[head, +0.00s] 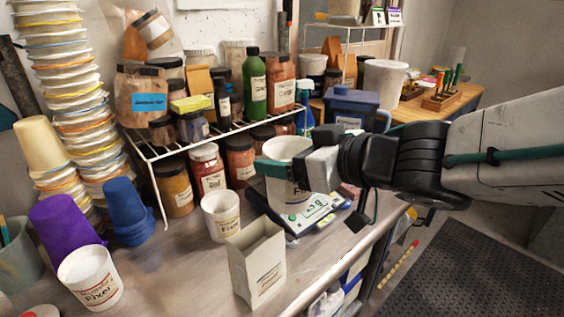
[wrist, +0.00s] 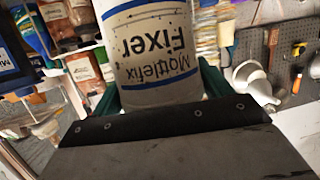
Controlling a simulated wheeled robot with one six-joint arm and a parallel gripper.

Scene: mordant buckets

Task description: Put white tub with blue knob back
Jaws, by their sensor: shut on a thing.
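A white tub (head: 285,150) is in my gripper (head: 290,168), above or on a small scale on the bench; I cannot tell whether it touches. In the wrist view the held tub (wrist: 150,45) shows blue bands and a "Mottefix Fixer" label that reads upside down. My gripper is shut around its sides, with green fingers. No blue knob shows on it, and its base is partly hidden in the head view. A dark blue container with a knob-like top (head: 350,105) stands behind.
The scale (head: 312,215) has a lit display. A white tub (head: 221,214), a paper bag (head: 257,265) and a Fixer tub (head: 90,277) stand in front. A wire rack (head: 150,150) holds several jars. Bare bench shows around (head: 180,285).

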